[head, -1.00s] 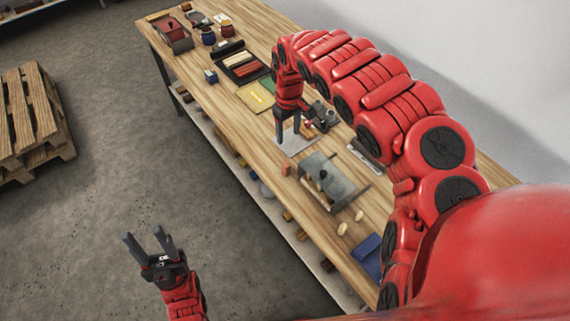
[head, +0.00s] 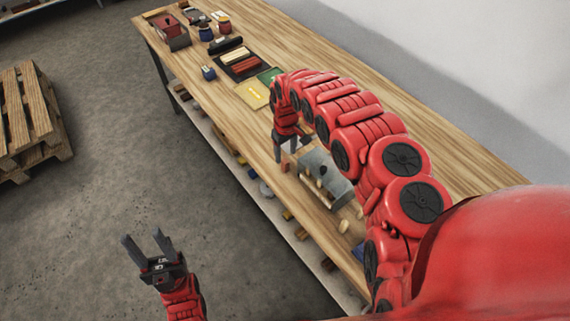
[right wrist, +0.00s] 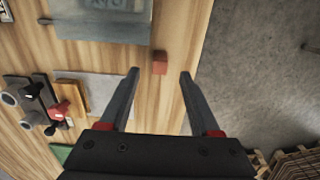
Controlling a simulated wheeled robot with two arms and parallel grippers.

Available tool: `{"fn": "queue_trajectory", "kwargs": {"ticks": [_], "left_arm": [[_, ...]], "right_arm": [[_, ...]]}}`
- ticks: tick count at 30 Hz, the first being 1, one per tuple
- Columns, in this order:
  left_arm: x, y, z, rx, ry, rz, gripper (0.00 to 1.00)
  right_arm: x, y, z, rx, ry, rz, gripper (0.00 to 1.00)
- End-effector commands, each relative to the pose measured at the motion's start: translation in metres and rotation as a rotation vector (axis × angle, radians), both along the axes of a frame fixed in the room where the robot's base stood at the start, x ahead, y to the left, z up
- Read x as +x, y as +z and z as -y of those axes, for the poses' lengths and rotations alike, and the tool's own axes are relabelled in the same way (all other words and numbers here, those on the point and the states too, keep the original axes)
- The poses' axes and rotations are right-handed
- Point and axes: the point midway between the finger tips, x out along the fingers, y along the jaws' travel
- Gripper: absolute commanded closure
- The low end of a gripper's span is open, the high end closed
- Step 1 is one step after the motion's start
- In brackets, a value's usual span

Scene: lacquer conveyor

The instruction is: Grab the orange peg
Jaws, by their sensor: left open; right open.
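The orange peg (head: 284,168) is a small orange-red block standing on the wooden table near the long edge, beside the grey box. It also shows in the right wrist view (right wrist: 160,64), between the lines of my two fingertips and beyond them. My right gripper (head: 288,154) is open and empty, pointing down above the table close to the peg. In its wrist view the open fingers (right wrist: 160,74) do not touch the peg as far as I can tell. My left gripper (head: 142,236) is open and empty over the floor, left of the table.
A grey metal box (head: 318,164) stands just right of the peg. A yellow board (head: 252,94) and a dark tray with coloured bars (head: 230,73) lie farther along the table. Red clamp-like hardware (right wrist: 58,111) shows in the wrist view. A wooden pallet (head: 28,110) lies on the floor.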

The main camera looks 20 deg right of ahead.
Motion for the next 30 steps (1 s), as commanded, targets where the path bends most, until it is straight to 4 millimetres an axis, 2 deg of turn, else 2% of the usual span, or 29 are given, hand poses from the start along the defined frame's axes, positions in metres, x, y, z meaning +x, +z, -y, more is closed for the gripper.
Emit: {"fn": "queue_trajectory", "kwargs": {"ticks": [1,6,13,24,30], "left_arm": [[0.000,0.007,0.000,0.000,0.000,0.000,0.50],[0.000,0.015,0.000,0.000,0.000,0.000,0.50],[0.000,0.015,0.000,0.000,0.000,0.000,0.50],[0.000,0.015,0.000,0.000,0.000,0.000,0.50],[0.000,0.015,0.000,0.000,0.000,0.000,0.50]], "right_arm": [[-0.002,-0.004,-0.002,0.002,-0.001,-0.005,0.36],[0.003,-0.017,-0.002,0.003,-0.003,0.002,0.36],[0.003,-0.037,-0.002,0.002,-0.001,-0.001,0.36],[0.003,-0.040,-0.001,0.000,-0.001,0.000,0.36],[0.003,-0.040,-0.001,0.000,-0.001,0.000,0.72]]}}
